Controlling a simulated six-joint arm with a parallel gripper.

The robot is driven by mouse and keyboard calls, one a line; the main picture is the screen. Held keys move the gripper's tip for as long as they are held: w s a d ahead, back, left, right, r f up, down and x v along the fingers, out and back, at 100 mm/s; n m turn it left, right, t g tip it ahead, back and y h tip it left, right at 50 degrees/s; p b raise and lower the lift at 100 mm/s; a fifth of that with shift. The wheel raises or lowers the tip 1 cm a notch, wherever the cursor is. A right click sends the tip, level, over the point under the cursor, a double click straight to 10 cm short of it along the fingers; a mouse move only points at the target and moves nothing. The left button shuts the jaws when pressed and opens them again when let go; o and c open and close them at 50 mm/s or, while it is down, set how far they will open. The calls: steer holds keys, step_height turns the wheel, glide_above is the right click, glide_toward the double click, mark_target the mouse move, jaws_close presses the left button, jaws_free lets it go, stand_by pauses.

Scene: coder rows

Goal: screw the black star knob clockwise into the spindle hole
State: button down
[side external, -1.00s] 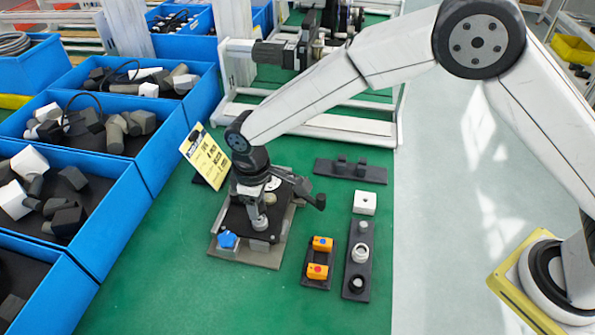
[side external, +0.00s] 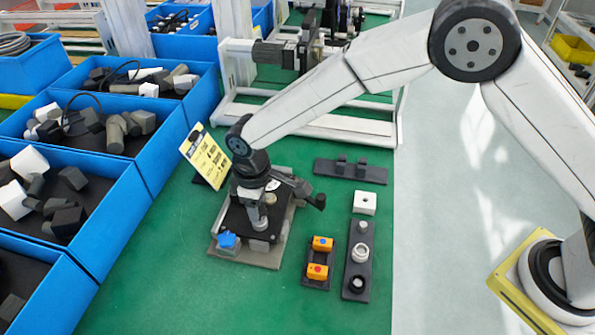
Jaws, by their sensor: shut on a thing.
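My gripper (side external: 258,207) points down over the dark plate of a fixture (side external: 234,222) on a grey base. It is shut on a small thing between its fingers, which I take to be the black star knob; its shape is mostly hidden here. A grey round post (side external: 260,224) stands just below the fingertips. The spindle hole is hidden, so I cannot tell how far the knob sits in it. A blue knob (side external: 228,240) is at the fixture's front left corner. A dark arm with a black end (side external: 317,202) sticks out to the right of my gripper.
A yellow printed card (side external: 206,156) stands close behind left. Right of the fixture are a tray with orange blocks (side external: 318,271), a dark strip with round parts (side external: 358,270), a white block (side external: 365,203) and a black bracket (side external: 350,171). Blue bins (side external: 125,215) line the left. Green floor in front is clear.

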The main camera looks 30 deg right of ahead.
steer(key=shift+f, duration=0.5)
stand_by(0.8)
stand_by(0.4)
steer(key=m, duration=0.5)
steer(key=shift+m, duration=0.4)
steer(key=m, duration=0.6)
steer(key=shift+m, duration=0.4)
steer(key=m, duration=1.2)
steer(key=shift+w+a+m, duration=0.1)
steer(key=shift+m, duration=0.2)
steer(key=shift+r, duration=0.1)
